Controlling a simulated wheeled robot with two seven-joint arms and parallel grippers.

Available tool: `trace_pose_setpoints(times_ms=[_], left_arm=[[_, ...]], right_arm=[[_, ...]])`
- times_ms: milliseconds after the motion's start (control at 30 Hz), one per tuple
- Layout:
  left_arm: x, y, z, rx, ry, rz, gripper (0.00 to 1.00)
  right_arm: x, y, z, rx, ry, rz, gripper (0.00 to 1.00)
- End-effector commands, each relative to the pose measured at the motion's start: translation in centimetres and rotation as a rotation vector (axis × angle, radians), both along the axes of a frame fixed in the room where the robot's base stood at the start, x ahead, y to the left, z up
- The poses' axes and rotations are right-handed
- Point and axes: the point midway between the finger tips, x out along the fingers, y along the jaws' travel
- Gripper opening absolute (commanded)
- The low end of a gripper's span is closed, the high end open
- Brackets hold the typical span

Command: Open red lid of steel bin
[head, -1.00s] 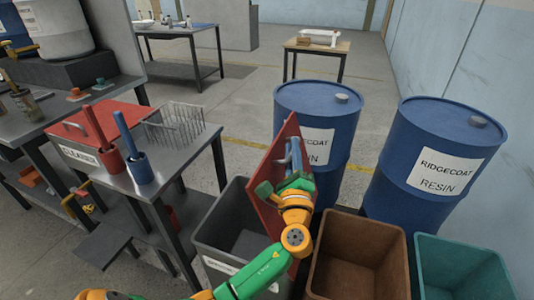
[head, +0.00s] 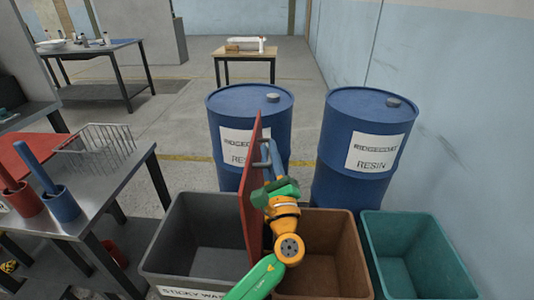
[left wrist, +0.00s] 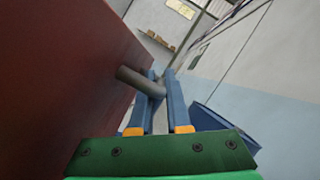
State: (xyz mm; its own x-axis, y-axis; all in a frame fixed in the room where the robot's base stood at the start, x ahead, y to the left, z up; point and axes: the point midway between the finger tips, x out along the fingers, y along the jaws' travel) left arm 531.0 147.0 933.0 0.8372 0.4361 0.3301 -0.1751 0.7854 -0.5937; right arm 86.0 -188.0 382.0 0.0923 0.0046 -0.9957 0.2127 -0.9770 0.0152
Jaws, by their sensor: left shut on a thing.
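The grey steel bin (head: 180,245), labelled "STICKY WASTE", stands in front, and its dark inside shows. Its red lid (head: 250,190) stands about upright at the bin's right side, edge-on in the head view. The lid's broad red face (left wrist: 60,85) fills the left of the left wrist view. My left gripper (head: 270,155) is on the lid's right side, its blue fingers shut on the grey bar handle (left wrist: 140,82) that sticks out from the lid. The fingers (left wrist: 160,90) also show in the left wrist view. My right gripper is not in view.
A brown bin (head: 335,250) and a teal bin (head: 415,250) stand right of the grey one. Two blue resin drums (head: 250,105) (head: 366,125) stand close behind. A metal table (head: 105,190) with a wire basket (head: 95,148) and red and blue pots is at left.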

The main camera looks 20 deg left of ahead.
Motion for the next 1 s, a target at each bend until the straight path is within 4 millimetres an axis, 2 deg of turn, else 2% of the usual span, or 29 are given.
trace_pose_setpoints(times_ms=[100, 133, 167, 200, 467, 567, 800, 1000], left_arm=[[0.0, -0.1, -0.1, -0.001, 0.002, -0.002, 0.00], [0.0, 0.0, -0.1, -0.002, 0.003, -0.003, 0.17], [0.0, 0.0, -0.1, -0.002, 0.003, -0.003, 0.26], [0.0, 0.0, -0.1, -0.002, 0.003, -0.003, 0.27], [-0.1, 0.0, -0.2, -0.002, 0.002, -0.001, 0.27], [-1.2, -0.7, -0.8, -0.002, 0.003, -0.003, 0.27], [-5.2, -2.8, -2.4, -0.003, 0.004, -0.004, 0.27], [-6.0, -3.2, -2.5, -0.001, 0.003, -0.001, 0.27]], right_arm=[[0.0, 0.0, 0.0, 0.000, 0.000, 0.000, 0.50], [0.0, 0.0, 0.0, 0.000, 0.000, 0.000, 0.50], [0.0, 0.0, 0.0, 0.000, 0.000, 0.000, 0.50], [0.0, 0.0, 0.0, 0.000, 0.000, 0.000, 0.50], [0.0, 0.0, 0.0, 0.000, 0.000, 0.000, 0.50], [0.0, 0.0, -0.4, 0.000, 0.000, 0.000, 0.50], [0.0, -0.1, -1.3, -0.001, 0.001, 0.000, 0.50], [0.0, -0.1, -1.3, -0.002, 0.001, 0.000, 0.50]])
